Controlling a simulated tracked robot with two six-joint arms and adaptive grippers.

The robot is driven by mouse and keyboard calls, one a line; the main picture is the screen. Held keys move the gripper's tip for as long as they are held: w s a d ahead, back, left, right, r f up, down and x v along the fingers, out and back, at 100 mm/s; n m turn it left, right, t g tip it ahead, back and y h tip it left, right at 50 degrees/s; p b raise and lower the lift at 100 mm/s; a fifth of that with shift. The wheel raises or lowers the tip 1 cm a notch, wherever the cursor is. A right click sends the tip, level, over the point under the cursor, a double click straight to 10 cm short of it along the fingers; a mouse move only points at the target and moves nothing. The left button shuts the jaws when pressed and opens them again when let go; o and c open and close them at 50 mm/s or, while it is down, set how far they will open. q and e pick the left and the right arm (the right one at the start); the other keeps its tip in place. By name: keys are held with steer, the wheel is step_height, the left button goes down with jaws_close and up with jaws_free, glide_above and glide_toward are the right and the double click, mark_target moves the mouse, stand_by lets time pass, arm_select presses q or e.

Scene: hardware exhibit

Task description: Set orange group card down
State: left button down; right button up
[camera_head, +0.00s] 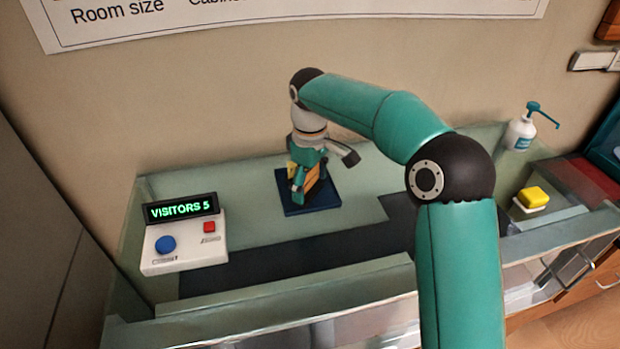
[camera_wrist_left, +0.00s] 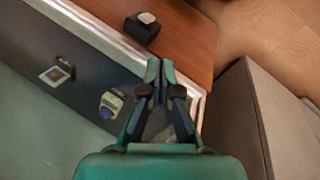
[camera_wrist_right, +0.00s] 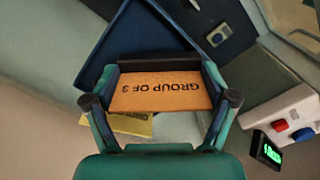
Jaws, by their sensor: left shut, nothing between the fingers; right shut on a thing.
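My right gripper (camera_head: 303,187) points down over a dark blue tray (camera_head: 328,201) on the glass counter in the head view. It is shut on the orange group card (camera_head: 312,179). In the right wrist view the card (camera_wrist_right: 160,92) reads "GROUP OF 3", upside down, and spans between the two fingers. The blue tray (camera_wrist_right: 155,28) shows behind it. I cannot tell whether the card touches the tray. My left gripper (camera_wrist_left: 160,72) shows only in its wrist view, shut and empty above the counter's edge.
A visitor counter box (camera_head: 185,245) with a "VISITORS 5" display stands left. A yellow card (camera_wrist_right: 132,124) lies partly behind the right gripper. A black box (camera_wrist_left: 142,28) sits on wood.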

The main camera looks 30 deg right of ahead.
mark_target(310, 172)
steer(key=shift+f, duration=0.15)
stand_by(0.3)
steer(key=o, duration=1)
step_height(310, 172, up, 11)
steer(key=shift+f, duration=0.1)
steer(key=shift+r, duration=0.55)
